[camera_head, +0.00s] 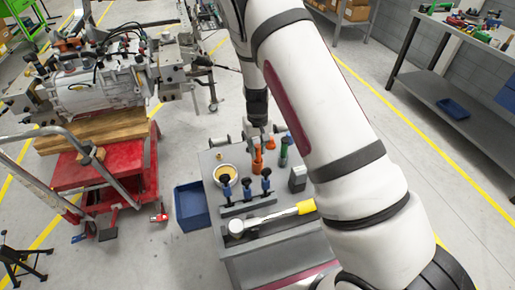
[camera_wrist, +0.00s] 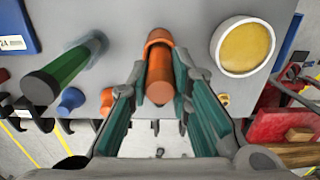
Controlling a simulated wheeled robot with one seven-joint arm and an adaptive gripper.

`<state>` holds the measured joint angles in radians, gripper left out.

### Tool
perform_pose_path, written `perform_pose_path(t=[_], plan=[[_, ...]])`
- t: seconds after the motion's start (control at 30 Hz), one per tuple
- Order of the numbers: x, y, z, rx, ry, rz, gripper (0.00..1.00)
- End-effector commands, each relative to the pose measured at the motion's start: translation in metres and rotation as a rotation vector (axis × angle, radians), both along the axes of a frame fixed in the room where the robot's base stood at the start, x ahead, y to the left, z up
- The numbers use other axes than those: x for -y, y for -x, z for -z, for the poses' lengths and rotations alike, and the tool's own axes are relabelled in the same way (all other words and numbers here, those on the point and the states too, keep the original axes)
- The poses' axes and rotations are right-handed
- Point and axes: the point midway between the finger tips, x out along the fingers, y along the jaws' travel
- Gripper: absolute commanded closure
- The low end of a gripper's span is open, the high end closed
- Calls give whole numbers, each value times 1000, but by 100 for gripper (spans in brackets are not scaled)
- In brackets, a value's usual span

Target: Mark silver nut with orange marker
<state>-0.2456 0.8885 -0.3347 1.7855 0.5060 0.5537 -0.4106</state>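The orange marker (camera_wrist: 160,75) stands upright on the grey cart top, its near end facing the camera in the wrist view. My gripper (camera_wrist: 160,68) is lowered around it, one teal-padded finger on each side. The fingers look apart, with narrow gaps beside the marker; contact at the tips is not clear. In the head view the orange marker (camera_head: 257,160) shows below my gripper (camera_head: 262,135), which is partly hidden by my arm. I cannot make out a silver nut in either view.
A green marker (camera_wrist: 60,72) and a round white dish with yellow contents (camera_wrist: 243,47) flank the orange marker. A blue bin (camera_head: 191,207) and red lift cart (camera_head: 90,178) stand left.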

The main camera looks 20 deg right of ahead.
Motion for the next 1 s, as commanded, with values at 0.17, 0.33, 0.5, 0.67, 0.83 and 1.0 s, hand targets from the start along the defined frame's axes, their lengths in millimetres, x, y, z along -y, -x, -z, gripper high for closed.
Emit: perform_pose_path(t=[0.17, 0.33, 0.5, 0.67, 0.83, 1.0], plan=[[0, 0, -7, 1, 0, 0, 100], [0, 0, -20, 2, -1, -1, 100], [0, 0, -32, 1, -1, 0, 100], [0, 0, -44, 3, -1, -1, 100], [0, 0, -56, 1, -1, 0, 100], [0, 0, -68, 2, -1, -1, 100]])
